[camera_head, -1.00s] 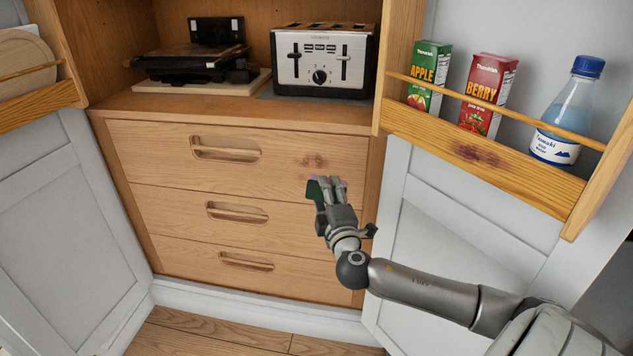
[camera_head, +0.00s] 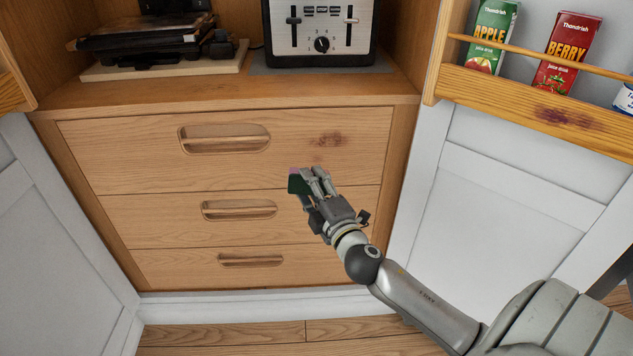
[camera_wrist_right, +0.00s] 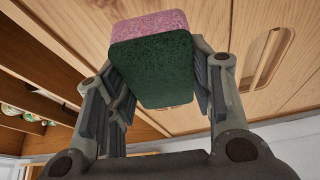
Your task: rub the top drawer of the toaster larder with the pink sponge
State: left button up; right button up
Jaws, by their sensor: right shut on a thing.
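The top drawer (camera_head: 290,160) of the toaster larder is shut and has a recessed handle (camera_head: 224,139). A dark reddish stain (camera_head: 328,140) marks its right part. My right gripper (camera_head: 309,177) is in front of the drawer's lower right part, below the stain. It is shut on the pink sponge (camera_wrist_right: 150,55), which has a pink layer and a dark green layer. The sponge's green side also shows in the head view (camera_head: 297,185). I cannot tell whether the sponge touches the drawer. My left gripper is not in view.
The toaster (camera_head: 320,32) and a dark appliance on a board (camera_head: 160,68) stand on the shelf above. At right, an open door's rack (camera_head: 520,100) holds juice cartons and bears a purple stain. Two more drawers (camera_head: 240,219) lie below.

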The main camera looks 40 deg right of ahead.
aim_at(305, 158)
jog(key=shift+w, duration=0.1)
pick_arm(q)
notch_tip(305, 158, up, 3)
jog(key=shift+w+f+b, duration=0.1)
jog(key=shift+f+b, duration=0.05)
jog(key=shift+b, duration=0.2)
pick_arm(e)
jog(key=w+d, duration=0.1)
jog(key=w, duration=0.1)
jog(key=w+d, duration=0.2)
jog(key=shift+w+d, duration=0.1)
jog(key=shift+w, duration=0.25)
jog(key=shift+w+d, duration=0.25)
jog(key=shift+w, duration=0.1)
jog(key=shift+w+d, duration=0.15)
jog(key=shift+w, duration=0.15)
jog(key=shift+w+d, duration=0.15)
jog(key=shift+w, duration=0.05)
